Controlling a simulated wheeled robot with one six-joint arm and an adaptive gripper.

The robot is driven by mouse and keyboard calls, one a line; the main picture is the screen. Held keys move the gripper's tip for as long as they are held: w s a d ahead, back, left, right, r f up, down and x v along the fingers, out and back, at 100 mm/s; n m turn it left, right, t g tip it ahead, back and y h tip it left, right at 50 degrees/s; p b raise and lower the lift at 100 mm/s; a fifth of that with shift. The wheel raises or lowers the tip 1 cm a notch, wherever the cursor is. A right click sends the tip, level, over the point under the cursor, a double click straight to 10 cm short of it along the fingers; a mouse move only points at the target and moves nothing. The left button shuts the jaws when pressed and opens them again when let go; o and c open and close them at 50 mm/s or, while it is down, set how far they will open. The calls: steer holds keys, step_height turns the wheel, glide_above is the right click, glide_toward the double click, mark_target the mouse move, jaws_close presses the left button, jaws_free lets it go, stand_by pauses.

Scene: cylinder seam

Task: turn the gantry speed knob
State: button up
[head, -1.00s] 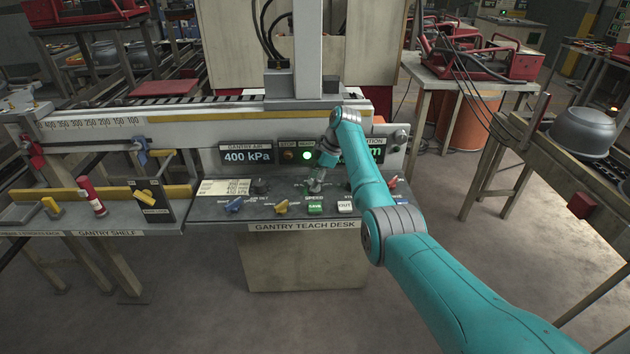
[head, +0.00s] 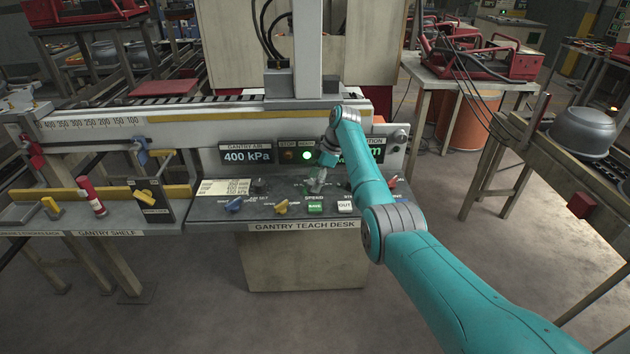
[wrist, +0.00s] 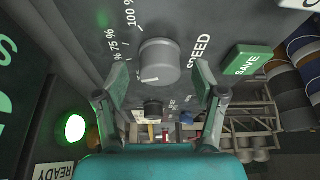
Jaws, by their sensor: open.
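The gantry speed knob (wrist: 160,62) is a round grey dial beside the word SPEED in the wrist view. Its white pointer line faces the lower part of that picture, away from the 75 % and 100 % marks. My gripper (wrist: 161,76) is open, with one finger on each side of the knob. I see gaps between both fingers and the knob; I cannot tell how deep the fingertips reach.
A green SAVE button (wrist: 248,60) is close beside the right finger. A dark knob (wrist: 153,109) lies beyond the speed knob. A green lamp (head: 307,155) is lit.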

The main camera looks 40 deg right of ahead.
steer(key=v, duration=1.2)
steer(key=shift+f, duration=0.1)
